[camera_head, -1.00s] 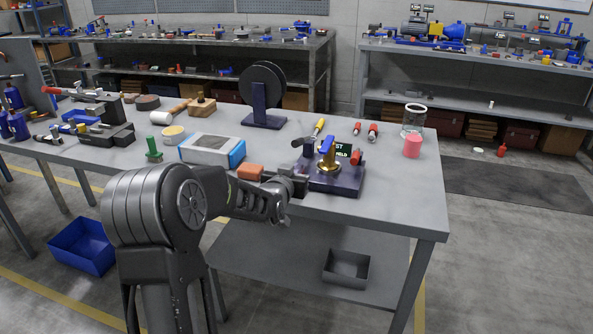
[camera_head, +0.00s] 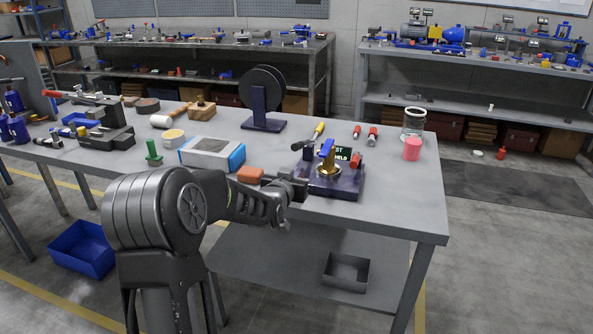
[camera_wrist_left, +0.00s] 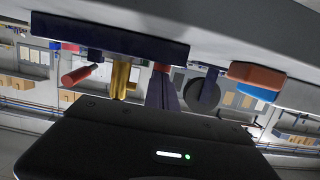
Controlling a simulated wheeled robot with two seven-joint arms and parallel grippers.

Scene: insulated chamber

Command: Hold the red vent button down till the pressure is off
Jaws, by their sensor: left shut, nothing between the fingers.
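The test fixture has a dark purple base (camera_head: 346,188), a brass fitting (camera_head: 329,170) with a blue lever (camera_head: 326,150), a small display (camera_head: 343,153) with partly hidden text, and a red cylinder (camera_head: 355,161) on its right. My left gripper (camera_head: 300,186) is shut and empty at the fixture's left side. In the left wrist view, its fingers (camera_wrist_left: 163,84) point at a small red part (camera_wrist_left: 162,67), likely the vent button, by the purple base (camera_wrist_left: 110,36). Contact or pressing cannot be told. In the head view that part is hidden. My right gripper is not in view.
An orange-red block (camera_head: 250,174) and a blue-and-white box (camera_head: 212,153) lie left of the fixture. A screwdriver (camera_head: 318,131), red-capped parts (camera_head: 372,134), a pink cylinder (camera_head: 412,148) and a glass jar (camera_head: 413,120) stand behind and right. The front right tabletop (camera_head: 405,205) is clear.

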